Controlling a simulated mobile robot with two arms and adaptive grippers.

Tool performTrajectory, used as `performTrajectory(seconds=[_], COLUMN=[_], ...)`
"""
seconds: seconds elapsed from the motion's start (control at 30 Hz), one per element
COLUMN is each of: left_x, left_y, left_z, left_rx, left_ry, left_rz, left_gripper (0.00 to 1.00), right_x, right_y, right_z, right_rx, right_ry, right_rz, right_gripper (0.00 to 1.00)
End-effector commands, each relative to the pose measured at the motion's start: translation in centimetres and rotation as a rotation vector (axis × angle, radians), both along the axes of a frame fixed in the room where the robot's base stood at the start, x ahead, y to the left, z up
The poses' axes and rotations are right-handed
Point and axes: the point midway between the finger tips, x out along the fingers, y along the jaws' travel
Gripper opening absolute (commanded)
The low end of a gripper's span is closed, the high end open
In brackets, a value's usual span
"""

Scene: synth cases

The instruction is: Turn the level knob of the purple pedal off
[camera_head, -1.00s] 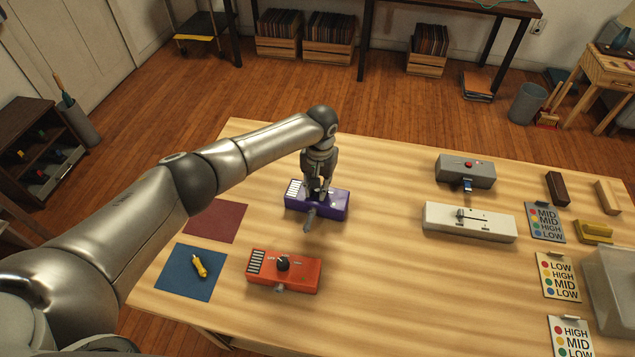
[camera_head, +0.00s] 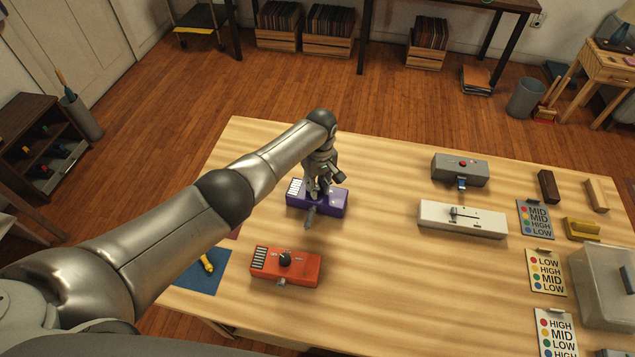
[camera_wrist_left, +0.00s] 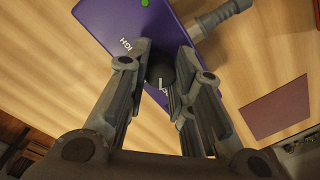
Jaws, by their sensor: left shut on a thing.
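The purple pedal (camera_head: 332,204) sits on the wooden table, in front of the orange pedal's far side. Its top also shows in the left wrist view (camera_wrist_left: 122,20). My left gripper (camera_head: 318,190) is above it, pointing down. In the left wrist view my left gripper (camera_wrist_left: 160,85) has its fingers on both sides of the pedal's dark round knob (camera_wrist_left: 160,68), shut on it. A pale pointer line shows on the knob. Part of the lettering by the knob is hidden by the fingers. A green light shows on the pedal. My right gripper is in neither view.
An orange pedal (camera_head: 300,270) with a black knob stands nearer. A grey pedal (camera_head: 474,170) and a white slider box (camera_head: 488,222) stand right. Label cards, blocks and a clear bin (camera_head: 597,285) line the right side. The table's middle front is clear.

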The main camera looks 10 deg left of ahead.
Motion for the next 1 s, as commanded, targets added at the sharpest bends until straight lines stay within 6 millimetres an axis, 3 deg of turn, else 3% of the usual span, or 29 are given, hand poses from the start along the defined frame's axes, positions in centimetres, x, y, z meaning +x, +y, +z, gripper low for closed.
performTrajectory(seconds=[0.7, 0.73, 0.9, 1.0], left_x=[0.06, 0.06, 0.06, 0.06], left_y=[-0.02, -0.01, -0.01, -0.01], left_z=[0.04, 0.04, 0.04, 0.04], left_rx=[0.0, 0.0, 0.0, 0.0], left_ry=[-0.001, -0.001, -0.001, -0.001], left_rz=[0.077, 0.076, 0.076, 0.076], left_gripper=[0.0, 0.23, 0.45, 0.45], right_x=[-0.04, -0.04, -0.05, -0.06], right_y=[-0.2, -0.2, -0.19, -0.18], right_z=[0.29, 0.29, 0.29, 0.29], right_rx=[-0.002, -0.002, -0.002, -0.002], right_ry=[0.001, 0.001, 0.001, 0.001], right_rz=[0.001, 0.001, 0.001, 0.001], right_gripper=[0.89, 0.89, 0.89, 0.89])
